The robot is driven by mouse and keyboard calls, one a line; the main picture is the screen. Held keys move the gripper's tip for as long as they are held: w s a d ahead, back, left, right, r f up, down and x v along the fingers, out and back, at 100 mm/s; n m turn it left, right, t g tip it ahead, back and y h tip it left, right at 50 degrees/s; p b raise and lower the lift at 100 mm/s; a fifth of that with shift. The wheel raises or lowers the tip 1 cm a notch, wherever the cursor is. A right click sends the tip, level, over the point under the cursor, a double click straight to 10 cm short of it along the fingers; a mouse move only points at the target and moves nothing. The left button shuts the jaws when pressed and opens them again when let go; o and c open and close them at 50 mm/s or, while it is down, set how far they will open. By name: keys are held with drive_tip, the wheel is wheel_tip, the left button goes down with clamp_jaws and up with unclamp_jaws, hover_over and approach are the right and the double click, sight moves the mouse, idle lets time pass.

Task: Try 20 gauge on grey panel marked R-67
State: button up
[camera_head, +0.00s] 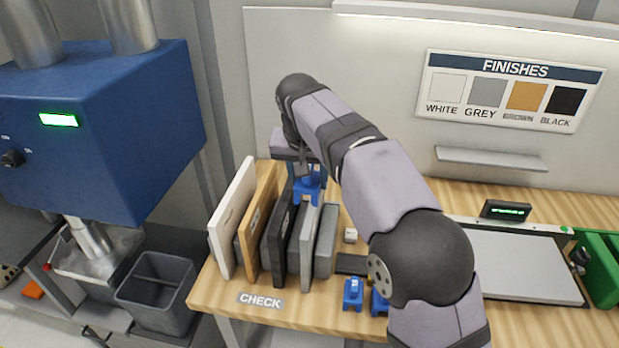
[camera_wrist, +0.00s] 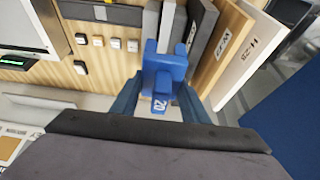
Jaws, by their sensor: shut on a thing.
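My gripper (camera_wrist: 160,97) is shut on a blue gauge (camera_wrist: 162,66) marked 20. In the head view the blue gauge (camera_head: 308,188) hangs below my wrist, at the upper back end of the standing panels. A thin grey panel (camera_head: 306,245) stands upright in the row, right of the black panel (camera_head: 280,245). In the wrist view the gauge is close to a grey panel edge (camera_wrist: 167,24); I cannot tell whether they touch. The R-67 mark is not readable in either view.
A white panel (camera_head: 231,222) and a brown panel (camera_head: 258,225) stand at the left of the row, behind the CHECK label (camera_head: 261,300). Another blue gauge (camera_head: 353,293) stands on the bench right of the row. A grey bin (camera_head: 158,290) is lower left.

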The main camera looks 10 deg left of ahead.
drive_tip(key=shift+r+p, duration=2.8)
drive_tip(key=shift+r, duration=0.15)
